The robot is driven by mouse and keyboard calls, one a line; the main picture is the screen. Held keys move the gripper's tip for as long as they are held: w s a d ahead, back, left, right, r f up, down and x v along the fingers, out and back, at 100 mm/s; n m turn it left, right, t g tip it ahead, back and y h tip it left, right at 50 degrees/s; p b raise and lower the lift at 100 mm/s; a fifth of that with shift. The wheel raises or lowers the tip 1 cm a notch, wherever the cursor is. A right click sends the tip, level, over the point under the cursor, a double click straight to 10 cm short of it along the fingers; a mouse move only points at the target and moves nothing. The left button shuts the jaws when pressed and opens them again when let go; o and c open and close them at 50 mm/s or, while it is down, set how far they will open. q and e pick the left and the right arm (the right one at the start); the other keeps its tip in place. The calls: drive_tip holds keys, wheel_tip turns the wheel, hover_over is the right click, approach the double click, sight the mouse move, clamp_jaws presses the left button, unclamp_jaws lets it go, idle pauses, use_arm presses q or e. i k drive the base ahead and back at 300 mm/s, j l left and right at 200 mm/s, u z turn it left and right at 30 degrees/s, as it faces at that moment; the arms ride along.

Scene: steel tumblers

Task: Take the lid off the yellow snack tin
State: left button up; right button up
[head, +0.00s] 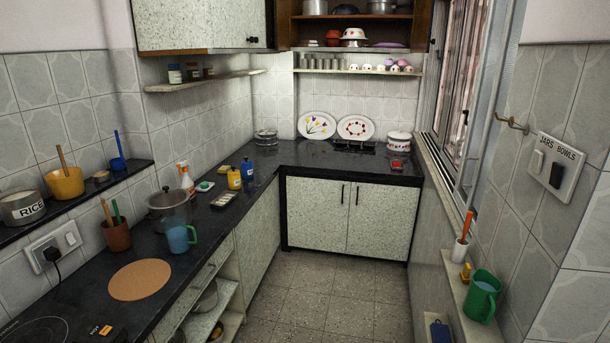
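A small yellow container (234,179) with a dark top stands upright on the black counter at the left, next to a similar blue one (247,170). It is too small to tell whether it is the snack tin or whether its top is a lid. A yellow pot (63,187) with a wooden handle sticking up stands on the dark ledge at the far left; no lid shows on it. Neither of my grippers is in view.
The black counter (67,293) holds a cork mat (139,280), a blue mug with a green handle (180,239), a steel pot (166,210) and a brown utensil cup (117,236). A green mug (482,297) stands on the right ledge. The tiled floor (325,300) is clear.

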sight(234, 172)
drive_tip(key=i, duration=2.5)
